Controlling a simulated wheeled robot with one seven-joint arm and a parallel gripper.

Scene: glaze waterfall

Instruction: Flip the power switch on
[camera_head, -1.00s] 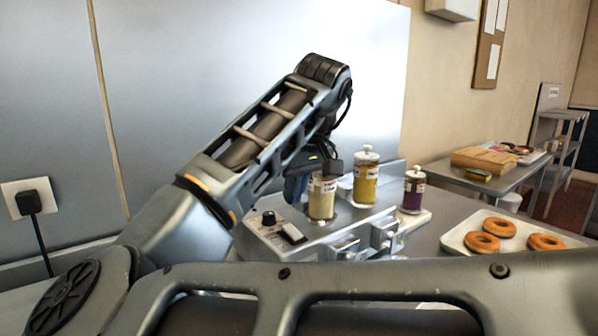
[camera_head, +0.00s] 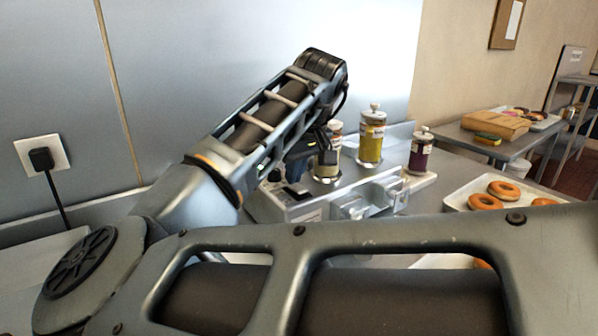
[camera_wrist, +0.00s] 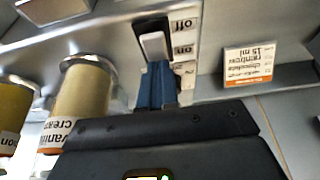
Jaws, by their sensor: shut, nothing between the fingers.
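The power switch (camera_wrist: 154,45) shows in the wrist view as a pale rocker in a black frame. Beside it, upside-down labels read "off" (camera_wrist: 186,24) and "on" (camera_wrist: 184,50), with "on" nearer my gripper. My gripper (camera_wrist: 158,72) is shut, its blue fingertips right at the rocker's near end. I cannot tell whether they press on it. In the head view my gripper (camera_head: 296,168) is low over the front panel of the glaze machine (camera_head: 352,207), and my arm and fingers mostly hide the switch.
A cream jar (camera_wrist: 78,104) stands close left of my fingers in the wrist view. A yellow jar (camera_head: 371,136) and a purple jar (camera_head: 420,152) stand farther right. A recipe card (camera_wrist: 253,62) is at right. A donut tray (camera_head: 460,203) lies right of the machine.

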